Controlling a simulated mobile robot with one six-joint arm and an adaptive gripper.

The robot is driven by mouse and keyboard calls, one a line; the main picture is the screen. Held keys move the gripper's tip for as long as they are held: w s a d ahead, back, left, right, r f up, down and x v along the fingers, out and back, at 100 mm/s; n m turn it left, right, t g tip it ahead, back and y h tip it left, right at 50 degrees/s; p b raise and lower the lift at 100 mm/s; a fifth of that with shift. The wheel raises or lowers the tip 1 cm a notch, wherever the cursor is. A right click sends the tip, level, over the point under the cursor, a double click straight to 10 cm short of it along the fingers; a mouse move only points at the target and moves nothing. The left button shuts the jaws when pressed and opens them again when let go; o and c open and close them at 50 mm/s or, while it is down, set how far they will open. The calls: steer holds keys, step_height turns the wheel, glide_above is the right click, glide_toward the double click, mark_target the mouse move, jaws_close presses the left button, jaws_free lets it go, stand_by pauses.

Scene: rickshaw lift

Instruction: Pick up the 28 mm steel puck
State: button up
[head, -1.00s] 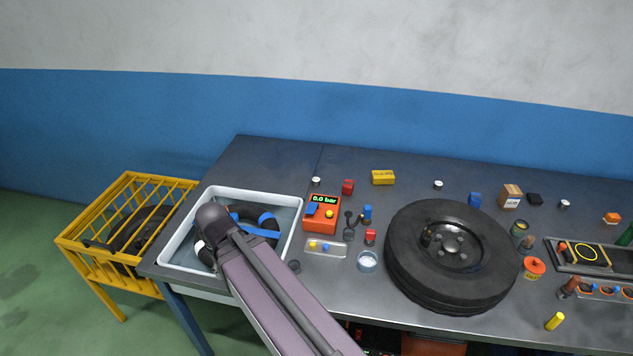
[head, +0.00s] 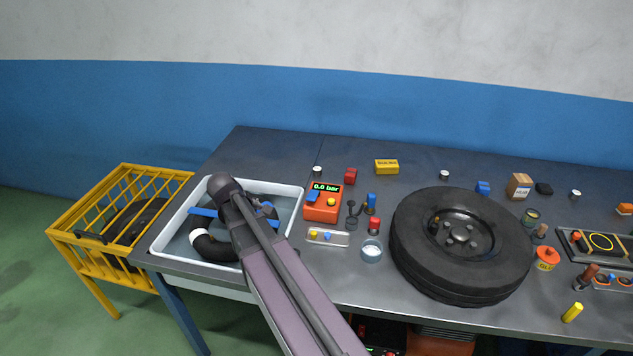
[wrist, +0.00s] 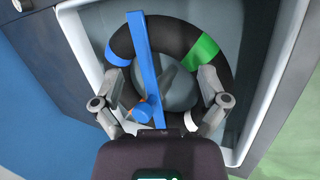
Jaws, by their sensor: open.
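Three small pale metallic cylinders that look like pucks stand apart on the bench: one behind the orange gauge box (head: 317,171), one at the back middle (head: 445,175) and one at the right (head: 575,194). I cannot tell which is 28 mm. My gripper (wrist: 165,88) is open in the wrist view, its fingers spread above a black ring (wrist: 118,45) in the white tray. No puck shows between the fingers. In the head view my arm hides the gripper, which is far left of the back-middle and right cylinders.
The black ring has blue, green and white bands; a blue strip (wrist: 139,50) crosses it. The white tray (head: 300,200) stands at the bench's left end. A large tyre (head: 415,250) fills the middle. The orange gauge box (head: 322,212) and several small items stand between them.

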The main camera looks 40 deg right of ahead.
steer(key=w+d+f+n+h+b, duration=0.2)
steer(key=w+d+n+h+b, duration=0.15)
steer(key=w+d, duration=0.35)
steer(key=w+d+f+n+h+b, duration=0.2)
steer(key=w+d+f+n+b, duration=0.15)
steer(key=d, duration=0.45)
steer(key=n+h+b, duration=0.3)
steer(key=n+b, duration=0.2)
steer(key=n, duration=0.1)
glide_toward(315, 170)
steer(key=a, duration=0.1)
steer(key=a+r, duration=0.1)
steer(key=shift+s+a+t, duration=0.25)
steer(key=shift+s+t, duration=0.05)
steer(key=b+x, duration=0.3)
steer(key=x, duration=0.4)
steer(key=shift+d+f+b, duration=0.15)
steer(key=shift+d+b, duration=0.15)
steer(key=shift+d, duration=0.05)
steer(key=shift+d+f, duration=0.1)
steer(key=shift+d, duration=0.3)
